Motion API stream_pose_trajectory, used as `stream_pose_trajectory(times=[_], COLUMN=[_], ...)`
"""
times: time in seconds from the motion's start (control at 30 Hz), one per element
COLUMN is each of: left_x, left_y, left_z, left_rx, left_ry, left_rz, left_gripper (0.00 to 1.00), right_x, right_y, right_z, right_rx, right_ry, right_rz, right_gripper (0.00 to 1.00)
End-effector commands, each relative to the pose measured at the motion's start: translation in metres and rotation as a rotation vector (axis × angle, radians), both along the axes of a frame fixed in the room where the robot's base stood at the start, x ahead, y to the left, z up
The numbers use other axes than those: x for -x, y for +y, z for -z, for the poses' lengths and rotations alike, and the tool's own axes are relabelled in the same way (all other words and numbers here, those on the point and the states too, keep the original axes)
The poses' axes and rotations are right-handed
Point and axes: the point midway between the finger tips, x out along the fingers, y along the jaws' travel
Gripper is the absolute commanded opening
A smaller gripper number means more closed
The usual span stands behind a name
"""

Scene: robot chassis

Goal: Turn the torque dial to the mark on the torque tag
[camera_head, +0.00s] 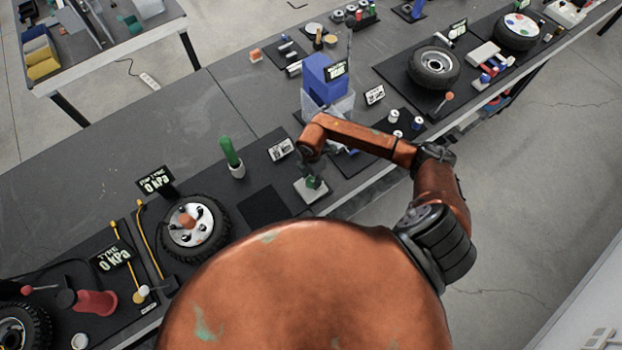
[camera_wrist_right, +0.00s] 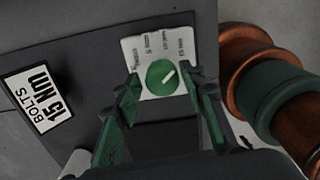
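The torque dial (camera_wrist_right: 162,77) is a round green knob with a white pointer line, on a white plate (camera_wrist_right: 134,46) with small printed marks along its top. The pointer slants to the upper right in the right wrist view. The torque tag (camera_wrist_right: 40,99) reads "BOLTS 15 Nm"; it also stands on the bench in the head view (camera_head: 281,150). My right gripper (camera_wrist_right: 164,84) is open, with a green finger on each side of the knob; contact cannot be told. In the head view my right gripper (camera_head: 314,176) is over the dial plate (camera_head: 310,192). My left gripper is not in view.

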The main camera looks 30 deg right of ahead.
Motion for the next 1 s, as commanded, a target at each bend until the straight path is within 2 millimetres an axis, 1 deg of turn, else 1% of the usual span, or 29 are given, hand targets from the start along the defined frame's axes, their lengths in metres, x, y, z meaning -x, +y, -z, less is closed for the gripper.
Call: stream_pose_trajectory(times=[0.03,0.1,0.37,0.47,0.57,0.8,0.9,1.0], left_x=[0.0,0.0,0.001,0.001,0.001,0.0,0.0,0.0], left_y=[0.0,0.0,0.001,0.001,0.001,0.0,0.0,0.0], left_z=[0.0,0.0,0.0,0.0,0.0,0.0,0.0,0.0], left_rx=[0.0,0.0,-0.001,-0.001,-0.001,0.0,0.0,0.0], left_ry=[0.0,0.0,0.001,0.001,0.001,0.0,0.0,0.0], left_rz=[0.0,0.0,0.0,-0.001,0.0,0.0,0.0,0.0], left_gripper=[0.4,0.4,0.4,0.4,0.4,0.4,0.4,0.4], right_x=[0.001,0.001,0.002,0.001,0.001,0.001,0.001,0.001], right_y=[0.001,0.001,0.002,0.002,0.001,0.001,0.001,0.001], right_z=[0.001,0.001,0.001,-0.004,-0.017,-0.067,-0.086,-0.102], right_rx=[-0.001,-0.002,-0.002,-0.003,-0.002,-0.001,0.0,-0.001], right_ry=[0.001,0.002,0.003,0.002,0.001,0.0,0.0,0.0], right_rz=[-0.001,-0.001,-0.003,-0.004,-0.004,-0.003,-0.004,-0.002], right_gripper=[0.42,0.47,0.47,0.47,0.47,0.47,0.47,0.47])
